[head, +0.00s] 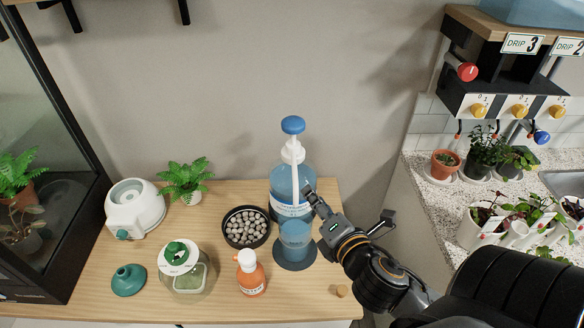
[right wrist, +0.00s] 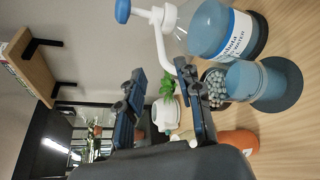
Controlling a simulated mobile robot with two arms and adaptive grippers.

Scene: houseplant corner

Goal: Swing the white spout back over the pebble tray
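The blue pump bottle (head: 283,181) stands upright on the wooden table, with a white pump head and blue knob. Its white spout (head: 295,180) hangs down the bottle's front, above the blue cup (head: 296,236), not over the pebble tray. The round black pebble tray (head: 229,239) is left of the bottle. My right gripper (head: 311,194) is at the spout's right side. In the right wrist view its fingers (right wrist: 160,74) are apart, with the spout's lower end (right wrist: 168,66) near the right-hand fingertip; I cannot tell whether they touch. My left gripper is out of view.
The blue cup stands on a dark round base in front of the bottle. An orange bottle (head: 251,274), a lidded jar (head: 187,268), a fern (head: 185,179) and a white device (head: 134,208) stand left. A small cork (head: 341,291) lies front right.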

